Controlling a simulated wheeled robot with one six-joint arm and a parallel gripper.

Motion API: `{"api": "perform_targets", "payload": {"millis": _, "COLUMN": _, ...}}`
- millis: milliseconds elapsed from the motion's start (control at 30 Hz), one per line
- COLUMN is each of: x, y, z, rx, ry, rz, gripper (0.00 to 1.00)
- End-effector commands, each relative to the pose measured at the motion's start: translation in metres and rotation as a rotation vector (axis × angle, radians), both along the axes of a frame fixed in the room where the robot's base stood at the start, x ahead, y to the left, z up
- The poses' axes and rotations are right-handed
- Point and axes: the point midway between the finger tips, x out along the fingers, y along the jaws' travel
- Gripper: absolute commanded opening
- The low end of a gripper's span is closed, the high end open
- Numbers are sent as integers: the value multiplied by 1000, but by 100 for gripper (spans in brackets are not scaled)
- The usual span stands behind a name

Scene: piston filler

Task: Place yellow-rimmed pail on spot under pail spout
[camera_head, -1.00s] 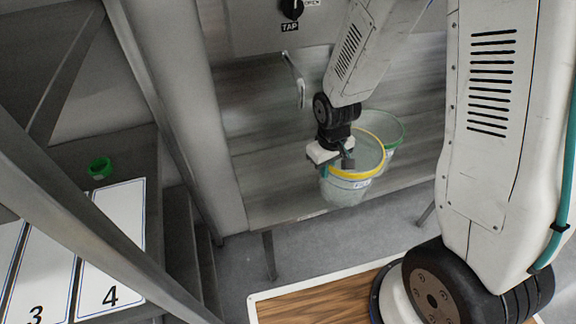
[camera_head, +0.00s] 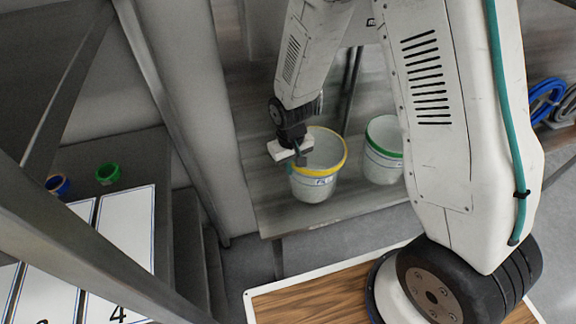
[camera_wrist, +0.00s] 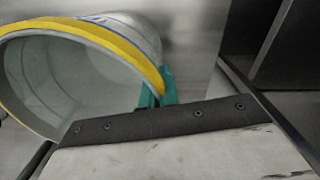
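The yellow-rimmed pail (camera_head: 317,180) is pale and open at the top, and appears upright at the grey bench in the head view. My gripper (camera_head: 300,160) is at the left side of its rim. In the wrist view, the teal fingers (camera_wrist: 157,92) close over the yellow rim of the pail (camera_wrist: 145,70), one on each side of the wall. I cannot tell whether the pail's bottom touches the bench. The pail spout and the spot under it do not show clearly now.
A green-rimmed pail (camera_head: 383,160) stands on the grey bench (camera_head: 262,205) to the right. A grey post (camera_head: 190,110) rises at the bench's left. Green (camera_head: 107,174) and blue (camera_head: 57,185) rings lie near numbered white panels (camera_head: 122,235).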

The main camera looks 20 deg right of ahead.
Motion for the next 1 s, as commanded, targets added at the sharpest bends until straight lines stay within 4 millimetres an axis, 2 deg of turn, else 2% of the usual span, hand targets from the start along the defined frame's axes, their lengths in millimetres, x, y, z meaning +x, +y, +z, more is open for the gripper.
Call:
{"api": "perform_targets", "payload": {"millis": 100, "x": 1, "y": 5, "z": -9, "rx": 1, "ry": -3, "rz": 8, "gripper": 0}}
{"api": "perform_targets", "payload": {"millis": 467, "x": 1, "y": 4, "z": -13, "rx": 1, "ry": -3, "rz": 7, "gripper": 0}}
{"api": "perform_targets", "payload": {"millis": 567, "x": 1, "y": 3, "z": -13, "rx": 1, "ry": -3, "rz": 5, "gripper": 24}}
{"api": "perform_targets", "payload": {"millis": 867, "x": 1, "y": 3, "z": -12, "rx": 1, "ry": -4, "rz": 4, "gripper": 24}}
{"api": "perform_targets", "payload": {"millis": 1000, "x": 2, "y": 3, "z": 0, "rx": 2, "ry": -7, "rz": 4, "gripper": 24}}
